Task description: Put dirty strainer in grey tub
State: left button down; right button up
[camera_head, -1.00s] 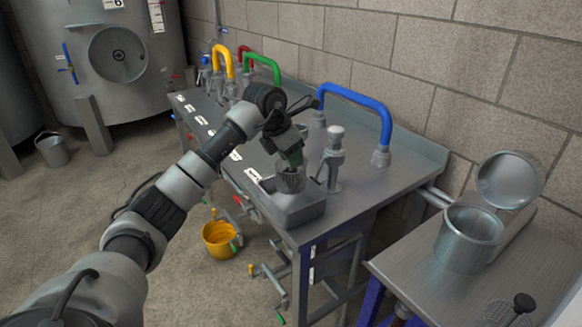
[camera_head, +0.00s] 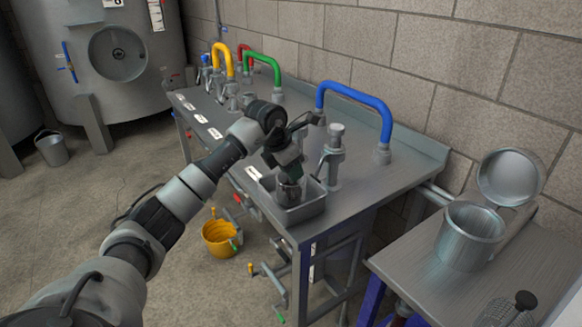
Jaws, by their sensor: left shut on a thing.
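My left gripper (camera_head: 289,174) is shut on a small dark grey mesh piece, which looks like the dirty strainer (camera_head: 291,191). It points down over the grey tub (camera_head: 308,212), a small rectangular tub at the near end of the metal bench. The strainer's lower part is within the tub's opening. I cannot tell whether it touches the tub's bottom. The gripper's fingers are small and partly hide the strainer. My right gripper is not in view.
A tap post (camera_head: 335,155) stands close behind the tub, and a blue hoop pipe (camera_head: 357,98) rises to its right. A metal pot (camera_head: 469,238) with a raised lid stands on the side table, near a black-knobbed mesh item (camera_head: 525,301). A yellow bucket (camera_head: 220,239) is on the floor.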

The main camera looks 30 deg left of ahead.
pick_arm(q)
jog(key=c, duration=0.9)
grip_release()
jog(key=shift+o, duration=0.4)
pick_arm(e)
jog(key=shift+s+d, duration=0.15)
pick_arm(q)
jog(key=shift+r, duration=0.15)
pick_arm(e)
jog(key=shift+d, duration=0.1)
pick_arm(q)
jog(key=shift+r, duration=0.25)
jog(key=shift+r+p, duration=0.35)
jog(key=shift+r, duration=0.1)
jog(key=v, duration=1.1)
jog(key=shift+s+r, duration=0.2)
jog(key=shift+r, duration=0.1)
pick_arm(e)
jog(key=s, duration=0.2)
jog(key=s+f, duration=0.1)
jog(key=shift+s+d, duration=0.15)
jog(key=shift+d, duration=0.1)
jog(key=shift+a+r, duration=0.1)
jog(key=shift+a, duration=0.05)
